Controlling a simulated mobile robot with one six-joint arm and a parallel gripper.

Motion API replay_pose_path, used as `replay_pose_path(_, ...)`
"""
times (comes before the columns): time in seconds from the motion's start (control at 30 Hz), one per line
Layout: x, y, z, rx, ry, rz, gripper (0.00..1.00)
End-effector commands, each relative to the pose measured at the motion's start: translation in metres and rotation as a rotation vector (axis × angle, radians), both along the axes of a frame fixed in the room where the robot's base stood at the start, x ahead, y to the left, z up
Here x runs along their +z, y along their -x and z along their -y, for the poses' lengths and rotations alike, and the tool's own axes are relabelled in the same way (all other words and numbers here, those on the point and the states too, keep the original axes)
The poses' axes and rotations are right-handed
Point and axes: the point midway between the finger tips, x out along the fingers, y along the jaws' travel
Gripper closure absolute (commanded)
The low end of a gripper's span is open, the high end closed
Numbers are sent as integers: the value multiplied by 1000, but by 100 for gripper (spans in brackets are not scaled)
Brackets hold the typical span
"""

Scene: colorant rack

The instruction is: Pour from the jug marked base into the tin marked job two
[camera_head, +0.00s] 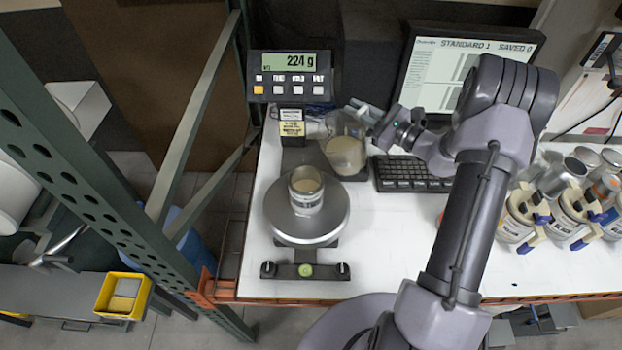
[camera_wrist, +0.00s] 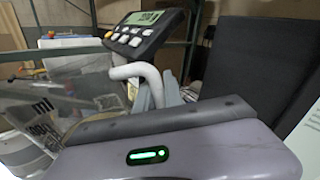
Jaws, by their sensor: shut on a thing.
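A clear jug (camera_head: 345,152) with beige liquid in it stands roughly upright behind and right of the scale. Its clear wall with printed marks shows in the wrist view (camera_wrist: 45,108), beside its pale handle (camera_wrist: 138,72). My gripper (camera_head: 368,112) is shut on the jug's handle; its fingers also show in the wrist view (camera_wrist: 160,92). I cannot tell whether the jug's bottom touches the surface under it. A small open tin (camera_head: 306,198) with beige contents stands on the round scale pan (camera_head: 285,226). The labels on jug and tin are too small to read.
The scale display (camera_head: 292,65) reads 224 g on a post behind the pan. A keyboard (camera_head: 410,174) and a screen (camera_head: 450,72) are right of the jug. Several clamped tins (camera_head: 570,215) stand at the right. A green rack upright (camera_head: 200,110) borders the table's left.

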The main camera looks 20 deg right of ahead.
Motion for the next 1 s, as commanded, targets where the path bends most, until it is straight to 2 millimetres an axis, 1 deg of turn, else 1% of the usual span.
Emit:
replay_pose_path(0.1,-13,-6,10,0,-114,-71,100)
replay_pose_path(0.2,-20,-9,14,0,-199,-124,100)
replay_pose_path(0.3,-23,-10,17,1,-249,-155,100)
replay_pose_path(0.37,-20,-11,18,0,-261,-163,100)
replay_pose_path(0.47,-7,-11,18,1,-267,-165,100)
replay_pose_path(0.6,17,-11,18,1,-265,-164,100)
replay_pose_path(0.7,27,-11,18,1,-265,-164,100)
replay_pose_path(1.0,25,-11,17,1,-265,-164,100)
